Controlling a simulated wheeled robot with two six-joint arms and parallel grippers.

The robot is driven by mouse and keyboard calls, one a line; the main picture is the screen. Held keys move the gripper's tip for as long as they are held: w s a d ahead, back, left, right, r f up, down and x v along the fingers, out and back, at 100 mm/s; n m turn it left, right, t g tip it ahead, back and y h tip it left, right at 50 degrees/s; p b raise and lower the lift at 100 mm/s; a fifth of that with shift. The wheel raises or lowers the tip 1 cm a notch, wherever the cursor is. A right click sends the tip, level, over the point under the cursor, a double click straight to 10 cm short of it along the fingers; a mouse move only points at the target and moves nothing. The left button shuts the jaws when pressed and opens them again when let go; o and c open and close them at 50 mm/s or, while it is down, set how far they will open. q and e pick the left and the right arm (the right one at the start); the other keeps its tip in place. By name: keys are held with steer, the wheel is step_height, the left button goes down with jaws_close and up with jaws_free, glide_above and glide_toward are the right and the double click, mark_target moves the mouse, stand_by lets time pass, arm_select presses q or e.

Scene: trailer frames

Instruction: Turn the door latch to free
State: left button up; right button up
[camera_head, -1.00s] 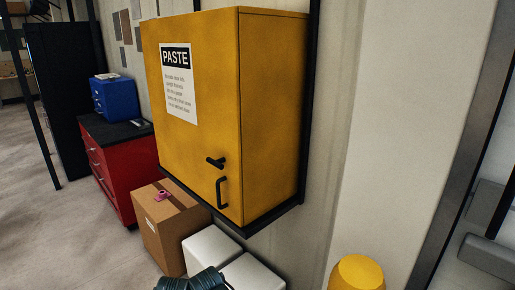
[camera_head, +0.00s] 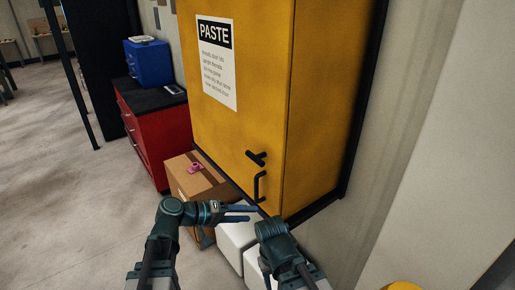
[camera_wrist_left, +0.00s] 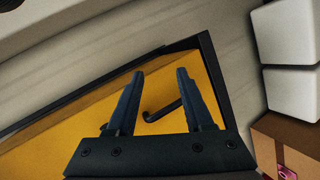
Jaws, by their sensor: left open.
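The yellow cabinet door (camera_head: 235,130) is shut and carries a PASTE label. The black latch (camera_head: 256,158) is a short T-shaped lever near the door's lower right corner, tilted down to the right. A black pull handle (camera_head: 259,186) sits just below it. My left gripper (camera_head: 240,213) is open and empty, below and a little left of the handle, apart from it. In the left wrist view its two fingers (camera_wrist_left: 157,95) point at the yellow door, with a bent black bar, apparently the pull handle (camera_wrist_left: 160,112), beyond them. My right arm's fingers do not show.
A cardboard box (camera_head: 195,185) with a pink item on top stands below the cabinet, beside white containers (camera_head: 231,248). A red drawer chest (camera_head: 160,130) bearing a blue box (camera_head: 149,62) stands left. Open floor lies at the left.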

mark_target(257, 158)
arm_select(q)
steer(key=w+a+r+n+t+h+p, duration=0.25)
steer(key=w+a+r+t, duration=0.25)
steer(key=a+r, duration=0.45)
steer(key=shift+n, duration=0.45)
steer(key=x, duration=0.5)
steer(key=r+x, duration=0.1)
steer(key=x, duration=0.4)
steer(key=b+x, duration=0.1)
steer(key=x, duration=0.4)
steer(key=shift+s+d+r, duration=0.15)
steer(key=shift+s+d, duration=0.05)
steer(key=shift+d, duration=0.2)
jaws_close()
